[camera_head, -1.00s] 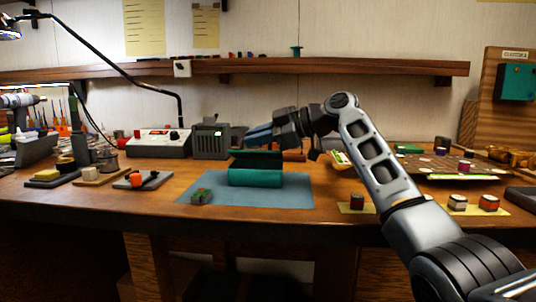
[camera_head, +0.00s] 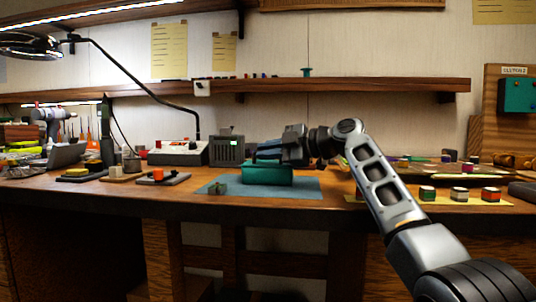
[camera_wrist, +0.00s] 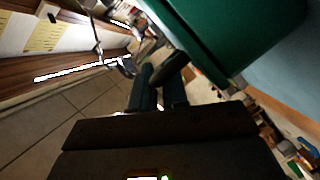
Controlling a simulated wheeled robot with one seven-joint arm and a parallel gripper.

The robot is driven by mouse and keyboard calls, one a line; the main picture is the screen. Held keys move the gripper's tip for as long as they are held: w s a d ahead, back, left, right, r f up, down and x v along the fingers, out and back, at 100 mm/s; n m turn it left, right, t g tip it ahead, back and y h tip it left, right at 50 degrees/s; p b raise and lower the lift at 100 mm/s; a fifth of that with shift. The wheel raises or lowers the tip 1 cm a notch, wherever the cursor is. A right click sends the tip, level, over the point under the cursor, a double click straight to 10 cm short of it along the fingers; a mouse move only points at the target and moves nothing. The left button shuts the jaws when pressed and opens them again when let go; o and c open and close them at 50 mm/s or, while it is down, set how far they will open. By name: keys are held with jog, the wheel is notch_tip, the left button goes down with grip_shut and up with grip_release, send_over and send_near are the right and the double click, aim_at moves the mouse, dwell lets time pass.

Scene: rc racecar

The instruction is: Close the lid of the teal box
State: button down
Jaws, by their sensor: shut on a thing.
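The teal box (camera_head: 268,175) sits on a blue mat (camera_head: 308,188) on the workbench. My gripper (camera_head: 262,152) is low over its top, coming in from the right, and covers much of the lid area. No lid stands upright now; its exact angle is hidden. In the wrist view my gripper (camera_wrist: 157,90) has its two fingers close together, with a dark, unclear gap between them. A large green surface (camera_wrist: 225,35) of the box fills the upper right, right beside the fingertips. The gripper is shut on what seems to be the lid's edge, though the contact is not clear.
A small green and reddish item (camera_head: 217,188) lies on the mat's left part. A grey device (camera_head: 227,151) stands behind left. Small striped blocks (camera_head: 459,194) stand on a yellow strip at right. A lamp (camera_head: 130,72) arches over the left side.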

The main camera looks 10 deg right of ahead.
jog(key=shift+f, duration=0.1)
jog(key=c, duration=1.5)
grip_release()
jog(key=p+v, duration=0.1)
jog(key=v, duration=0.5)
jog(key=shift+s+d, duration=0.1)
jog(key=shift+d, duration=0.1)
jog(key=shift+s+d, duration=0.4)
jog(key=shift+d, duration=0.05)
jog(key=shift+s, duration=0.1)
